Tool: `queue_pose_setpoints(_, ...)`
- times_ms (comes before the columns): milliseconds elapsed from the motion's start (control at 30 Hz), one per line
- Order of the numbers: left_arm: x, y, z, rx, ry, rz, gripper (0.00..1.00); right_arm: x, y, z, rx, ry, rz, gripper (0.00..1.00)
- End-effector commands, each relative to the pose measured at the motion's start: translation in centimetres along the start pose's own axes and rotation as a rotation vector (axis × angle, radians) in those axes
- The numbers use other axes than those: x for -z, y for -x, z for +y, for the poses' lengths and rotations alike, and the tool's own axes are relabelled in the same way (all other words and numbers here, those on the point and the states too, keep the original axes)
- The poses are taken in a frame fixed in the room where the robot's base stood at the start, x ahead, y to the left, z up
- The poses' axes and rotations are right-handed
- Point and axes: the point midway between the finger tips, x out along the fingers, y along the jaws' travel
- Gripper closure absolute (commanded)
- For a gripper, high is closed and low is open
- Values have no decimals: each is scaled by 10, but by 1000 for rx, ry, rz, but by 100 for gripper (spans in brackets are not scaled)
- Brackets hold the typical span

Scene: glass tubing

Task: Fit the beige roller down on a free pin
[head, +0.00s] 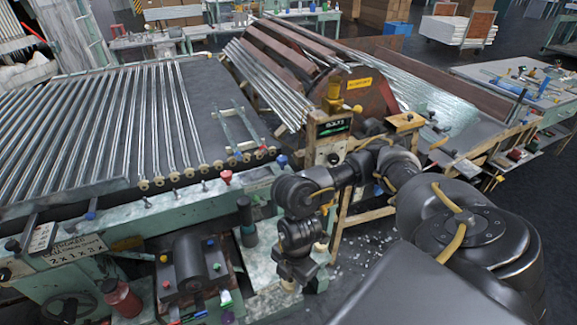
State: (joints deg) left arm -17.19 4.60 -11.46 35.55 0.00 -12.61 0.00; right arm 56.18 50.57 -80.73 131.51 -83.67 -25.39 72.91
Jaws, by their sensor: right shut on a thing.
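My right arm comes in from the right, and its black gripper (289,283) points down over the lower middle of the picture. It is shut on a small beige roller (288,286), which shows only in part below the fingers. Several beige rollers (159,181) sit in a row along the near edge of the tube table, at the ends of the glass tubes. Small dark pins (205,187) stand on the pale green rail in front of that row. They are too small to tell exactly which are free. My left gripper is not in view.
Glass tubes (110,125) lie across the table at the left. Red (225,177) and blue (282,160) knobs stand near the rail. A dark machine block (190,265) and a red jar (122,298) are at the lower left. A tube rack (270,85) stands behind.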

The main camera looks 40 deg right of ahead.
Motion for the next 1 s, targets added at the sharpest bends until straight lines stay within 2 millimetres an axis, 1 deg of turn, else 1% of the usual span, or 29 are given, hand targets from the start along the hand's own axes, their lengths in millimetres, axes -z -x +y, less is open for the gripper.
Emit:
queue_pose_setpoints(167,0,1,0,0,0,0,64,3,2,-2,-1,-3,1,82)
queue_pose_setpoints(267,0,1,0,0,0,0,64,7,8,7,-6,-31,5,82)
queue_pose_setpoints(333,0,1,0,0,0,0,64,13,19,20,-14,-74,10,82)
queue_pose_setpoints(467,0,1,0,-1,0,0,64,29,49,53,-29,-205,19,82)
queue_pose_setpoints(600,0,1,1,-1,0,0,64,45,90,86,-44,-368,19,82)
queue_pose_setpoints(700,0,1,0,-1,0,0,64,53,118,102,-56,-474,14,82)
queue_pose_setpoints(833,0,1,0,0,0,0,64,60,147,116,-71,-586,6,82)
queue_pose_setpoints(900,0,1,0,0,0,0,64,62,157,121,-77,-626,3,82)
queue_pose_setpoints(1000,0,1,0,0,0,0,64,64,166,124,-81,-662,1,82)
